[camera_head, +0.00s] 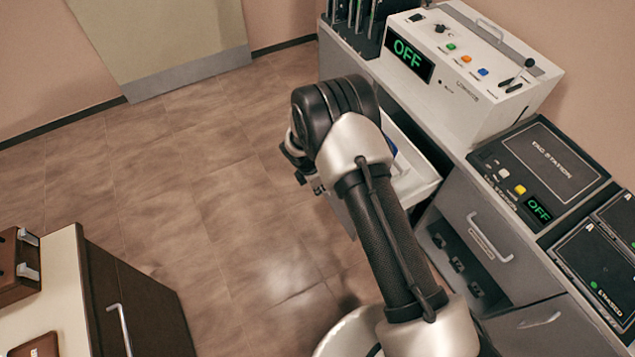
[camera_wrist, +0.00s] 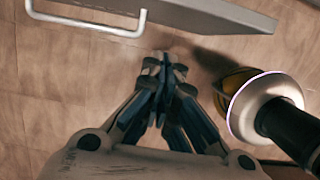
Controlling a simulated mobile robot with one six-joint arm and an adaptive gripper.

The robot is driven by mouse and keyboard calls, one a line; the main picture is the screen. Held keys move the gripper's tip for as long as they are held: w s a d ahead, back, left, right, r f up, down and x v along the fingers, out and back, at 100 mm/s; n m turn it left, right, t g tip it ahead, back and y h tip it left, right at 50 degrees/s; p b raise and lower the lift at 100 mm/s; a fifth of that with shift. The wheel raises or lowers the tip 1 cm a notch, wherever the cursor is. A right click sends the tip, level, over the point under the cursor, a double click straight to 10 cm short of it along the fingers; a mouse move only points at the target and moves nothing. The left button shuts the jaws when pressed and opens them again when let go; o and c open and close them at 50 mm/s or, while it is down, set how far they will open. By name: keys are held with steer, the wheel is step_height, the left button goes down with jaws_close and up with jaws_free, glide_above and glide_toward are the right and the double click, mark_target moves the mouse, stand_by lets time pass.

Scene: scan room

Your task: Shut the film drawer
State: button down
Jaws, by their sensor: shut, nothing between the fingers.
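An open drawer with a white inside (camera_head: 424,182) sticks out of the grey counter, below the large control box. Something blue (camera_head: 390,147) shows inside it; my arm hides much of the drawer and its front. In the wrist view a grey drawer front (camera_wrist: 225,15) with a white bar handle (camera_wrist: 88,25) lies along the top. My gripper (camera_wrist: 163,66) is shut and empty, just below this front in the picture, with a gap showing between them. In the head view my gripper (camera_head: 305,172) is partly hidden by my wrist, on the floor side of the drawer.
The control box (camera_head: 465,75) with an "OFF" display and a black panel (camera_head: 540,165) stand on the counter. A closed drawer (camera_head: 487,240) sits nearer, above an open recess. A dark cabinet (camera_head: 135,310) stands lower left. The floor (camera_head: 180,190) between is clear.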

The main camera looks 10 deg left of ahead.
steer(key=w+d, duration=0.1)
steer(key=w+d+f+b, duration=0.1)
steer(key=d, duration=0.1)
steer(key=shift+w+d+f, duration=0.15)
steer(key=shift+w+d, duration=0.1)
steer(key=shift+d, duration=0.05)
steer(key=shift+d, duration=0.1)
